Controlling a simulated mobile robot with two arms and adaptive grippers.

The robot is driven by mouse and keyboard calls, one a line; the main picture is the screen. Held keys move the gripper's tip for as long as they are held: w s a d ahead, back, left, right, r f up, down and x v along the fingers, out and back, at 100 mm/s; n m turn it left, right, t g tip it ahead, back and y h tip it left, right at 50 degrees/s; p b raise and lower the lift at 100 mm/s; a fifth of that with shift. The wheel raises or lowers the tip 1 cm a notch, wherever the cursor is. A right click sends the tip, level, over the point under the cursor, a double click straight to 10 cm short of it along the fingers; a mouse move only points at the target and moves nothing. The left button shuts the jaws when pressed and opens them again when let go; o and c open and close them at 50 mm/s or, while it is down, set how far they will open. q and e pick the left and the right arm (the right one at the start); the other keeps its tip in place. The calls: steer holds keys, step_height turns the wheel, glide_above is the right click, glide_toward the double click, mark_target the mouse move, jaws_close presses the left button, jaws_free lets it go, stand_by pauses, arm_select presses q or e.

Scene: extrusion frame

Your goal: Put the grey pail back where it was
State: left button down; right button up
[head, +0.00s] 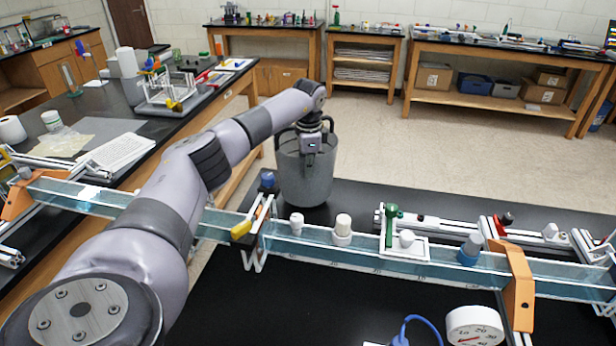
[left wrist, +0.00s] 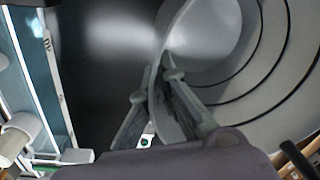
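The grey pail (head: 303,178) is upright at the back left of the black table, behind the blue glass-like rail. My left gripper (head: 312,145) points down at its near rim. In the left wrist view the pail wall (left wrist: 180,30) runs between the two fingers of my left gripper (left wrist: 165,85), which close on it from both sides. I cannot tell whether the pail's bottom rests on the table or is slightly above it. My right gripper is not in view.
The long rail (head: 375,255) crosses the black table (head: 290,310) with small fittings on it. A white dial (head: 474,326) and a blue cable (head: 418,322) are at the front. Bare floor (head: 440,150) lies behind.

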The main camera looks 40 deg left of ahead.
arm_select(q)
step_height(320, 180, down, 4)
steer(key=shift+r+p, duration=0.2)
steer(key=shift+p, duration=0.15)
steer(key=c, duration=1.8)
jaws_free()
steer(key=shift+s, duration=0.1)
step_height(320, 180, up, 12)
steer(key=b, duration=0.4)
steer(key=shift+s+d, duration=0.35)
steer(key=shift+d, duration=0.05)
